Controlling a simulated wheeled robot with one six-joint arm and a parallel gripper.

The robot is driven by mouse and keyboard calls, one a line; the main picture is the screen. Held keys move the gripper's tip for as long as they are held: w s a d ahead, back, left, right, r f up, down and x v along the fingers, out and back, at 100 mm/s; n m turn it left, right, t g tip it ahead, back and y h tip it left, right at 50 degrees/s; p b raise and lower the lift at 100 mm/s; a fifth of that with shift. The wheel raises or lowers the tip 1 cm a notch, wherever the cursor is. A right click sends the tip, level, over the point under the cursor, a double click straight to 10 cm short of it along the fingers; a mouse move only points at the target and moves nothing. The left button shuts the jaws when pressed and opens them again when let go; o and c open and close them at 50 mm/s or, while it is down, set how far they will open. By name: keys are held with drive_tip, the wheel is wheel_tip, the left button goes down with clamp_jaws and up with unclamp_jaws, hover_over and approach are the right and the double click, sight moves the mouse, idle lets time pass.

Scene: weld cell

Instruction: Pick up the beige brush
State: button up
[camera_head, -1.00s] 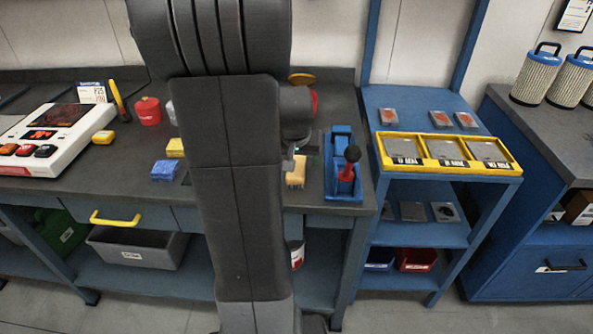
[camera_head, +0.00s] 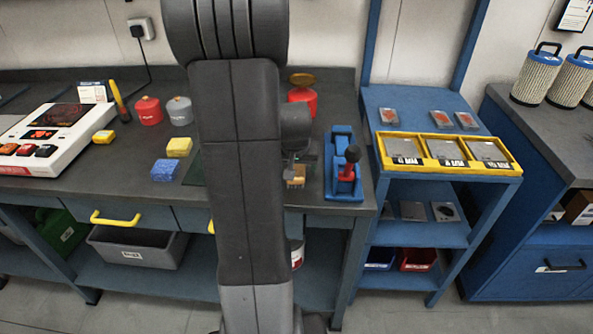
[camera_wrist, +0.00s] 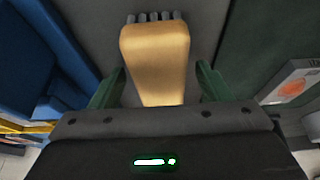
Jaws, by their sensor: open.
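The beige brush (camera_wrist: 157,58) lies on the dark bench top in the wrist view, its dark bristles at the top of the picture. My gripper (camera_wrist: 154,82) is open, with one green finger on each side of the brush. I cannot tell whether either finger touches it. In the head view a small part of the brush (camera_head: 296,182) shows beside my arm, under my gripper (camera_head: 298,168). My arm hides much of the bench around it.
Yellow (camera_head: 179,147) and blue (camera_head: 165,170) blocks lie to the left. A red canister (camera_head: 302,98) stands behind my arm. A blue shelf (camera_head: 420,185) is further right.

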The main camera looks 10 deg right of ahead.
drive_tip(key=shift+f, duration=0.2)
drive_tip(key=shift+c, duration=0.2)
drive_tip(key=c, duration=1.1)
wheel_tip(320, 180, up, 11)
drive_tip(key=shift+f+p, duration=0.2)
drive_tip(key=shift+p, duration=0.1)
